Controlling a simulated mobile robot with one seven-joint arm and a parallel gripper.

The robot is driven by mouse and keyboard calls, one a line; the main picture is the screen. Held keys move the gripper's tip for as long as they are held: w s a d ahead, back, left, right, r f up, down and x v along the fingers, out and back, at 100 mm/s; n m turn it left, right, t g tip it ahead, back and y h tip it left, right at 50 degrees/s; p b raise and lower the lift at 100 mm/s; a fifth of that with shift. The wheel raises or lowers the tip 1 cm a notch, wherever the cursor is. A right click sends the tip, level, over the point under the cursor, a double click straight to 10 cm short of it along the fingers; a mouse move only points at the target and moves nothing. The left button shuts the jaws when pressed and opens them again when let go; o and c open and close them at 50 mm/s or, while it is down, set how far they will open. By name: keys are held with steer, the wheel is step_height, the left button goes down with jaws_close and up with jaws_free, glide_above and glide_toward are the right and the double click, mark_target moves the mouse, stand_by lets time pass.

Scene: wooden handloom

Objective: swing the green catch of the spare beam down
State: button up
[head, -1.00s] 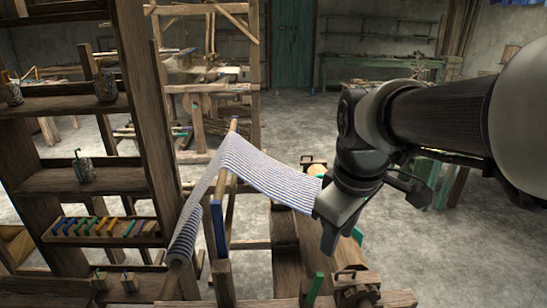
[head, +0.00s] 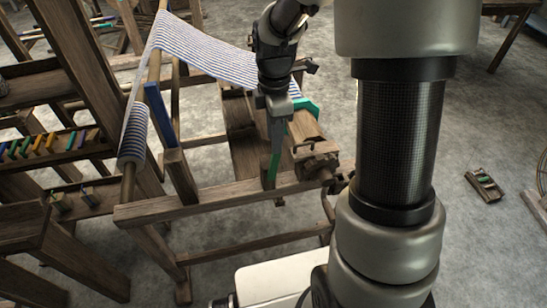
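My gripper (head: 278,132) points down at the right side of the handloom frame (head: 215,195). Its fingers show nearly edge-on, so their opening cannot be made out. A narrow green upright piece (head: 274,166), which looks like a catch, stands just below the fingertips by the front rail. Whether they touch cannot be told. A second green piece (head: 306,105) shows just right of the gripper, partly hidden by it. Which green piece belongs to the spare beam is unclear. A wooden block with a dark metal handle (head: 315,158) sits right of the upright green piece.
Striped cloth (head: 205,52) runs over the loom to a roll (head: 133,135) at the left. A blue upright (head: 160,115) stands near it. A shelf with coloured pieces (head: 45,148) is at far left. Open floor (head: 455,130) lies right, with a small wooden item (head: 484,186).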

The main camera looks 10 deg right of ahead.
steer(key=b, duration=0.1)
glide_above(274, 178)
steer(key=f, duration=0.6)
steer(key=w+f, duration=0.1)
steer(key=f, duration=0.2)
steer(key=shift+d, duration=0.15)
jaws_close()
